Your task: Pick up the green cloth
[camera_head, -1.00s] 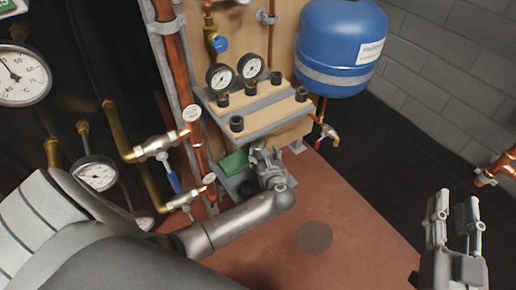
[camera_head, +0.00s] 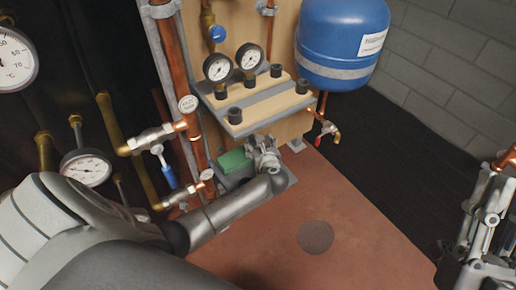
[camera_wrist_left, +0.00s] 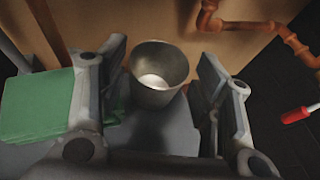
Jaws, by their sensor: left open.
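The green cloth (camera_head: 234,161) lies folded on a low grey shelf under the gauge platform in the head view. In the left wrist view the cloth (camera_wrist_left: 38,105) is on the left, mostly outside the left finger, which hides part of it. My left gripper (camera_head: 266,158) is beside the cloth, on its right. In the left wrist view its fingers (camera_wrist_left: 162,105) are spread with no cloth held between them. My right gripper (camera_head: 490,205) is at the lower right, away from the cloth; its finger opening is unclear.
A grey metal cup (camera_wrist_left: 158,75) stands just beyond and between my left fingers. The platform with pressure gauges (camera_head: 262,105) overhangs the shelf. Copper pipes (camera_head: 190,130) with valves stand left of it, and a blue tank (camera_head: 342,40) hangs at the right. The reddish floor (camera_head: 350,215) is mostly clear.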

